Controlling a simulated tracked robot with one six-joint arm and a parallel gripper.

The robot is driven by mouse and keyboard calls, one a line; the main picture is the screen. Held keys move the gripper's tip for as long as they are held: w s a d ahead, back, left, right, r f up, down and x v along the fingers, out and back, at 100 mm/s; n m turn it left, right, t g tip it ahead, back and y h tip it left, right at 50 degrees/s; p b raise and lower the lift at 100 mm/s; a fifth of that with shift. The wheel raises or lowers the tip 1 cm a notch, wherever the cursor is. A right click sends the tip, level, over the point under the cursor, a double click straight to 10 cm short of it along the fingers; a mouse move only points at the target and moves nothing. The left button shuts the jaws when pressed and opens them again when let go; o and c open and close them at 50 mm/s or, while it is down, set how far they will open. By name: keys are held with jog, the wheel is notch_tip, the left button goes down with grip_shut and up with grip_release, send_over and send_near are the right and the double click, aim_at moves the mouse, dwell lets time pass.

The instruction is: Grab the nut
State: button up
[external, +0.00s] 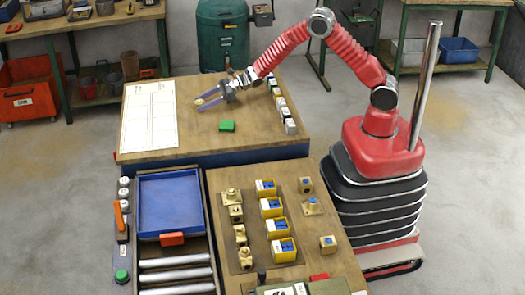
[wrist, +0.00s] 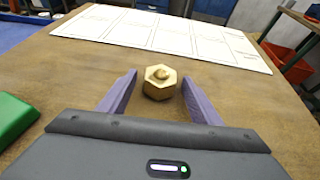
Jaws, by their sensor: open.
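A brass hex nut (wrist: 160,86) lies on the wooden table, in front of my gripper. In the wrist view it sits just beyond and between the tips of my two purple fingers. My gripper (wrist: 158,88) is open and empty, low over the table. In the external view my gripper (external: 203,114) reaches left across the far table, and the nut (external: 199,101) shows small and partly hidden by the fingers. I cannot tell from the pictures whether a finger touches the nut.
A green block (external: 227,126) lies near my gripper. A white marked sheet (external: 150,115) covers the table's left part. Several small blocks (external: 283,108) line the right edge. A blue tray (external: 170,203), yellow boxes (external: 271,208) and brass parts stand nearer the camera.

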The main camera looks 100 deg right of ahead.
aim_at(203, 101)
jog(key=shift+c, duration=0.2)
jog(key=shift+r, duration=0.1)
jog(key=c, duration=1.4)
jog(key=shift+r, duration=0.1)
notch_tip(203, 101, up, 10)
jog(key=shift+f, duration=0.1)
